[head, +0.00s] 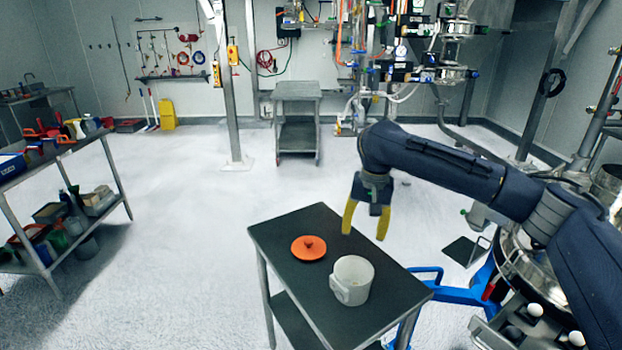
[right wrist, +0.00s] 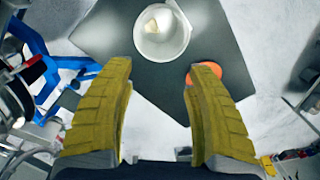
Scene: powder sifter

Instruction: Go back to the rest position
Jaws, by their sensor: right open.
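My right gripper (head: 366,222) has yellow fingers spread apart. It hangs empty above the far right edge of a dark-topped table (head: 285,236). In the right wrist view the same fingers (right wrist: 158,90) are wide apart with nothing between them. A white container with a handle (head: 353,281) stands upright on the table, apart from the gripper. The right wrist view looks into this container (right wrist: 162,49), where a small pale lump lies. An orange lid (head: 309,247) with a knob lies flat to the container's left. My left gripper is out of view.
A blue frame (head: 468,295) and steel sifter equipment (head: 535,268) stand right of the table, close to my right arm. A shelf rack with bottles and bins (head: 78,190) stands at the left. A grey cart (head: 297,120) is at the back. The white floor between is clear.

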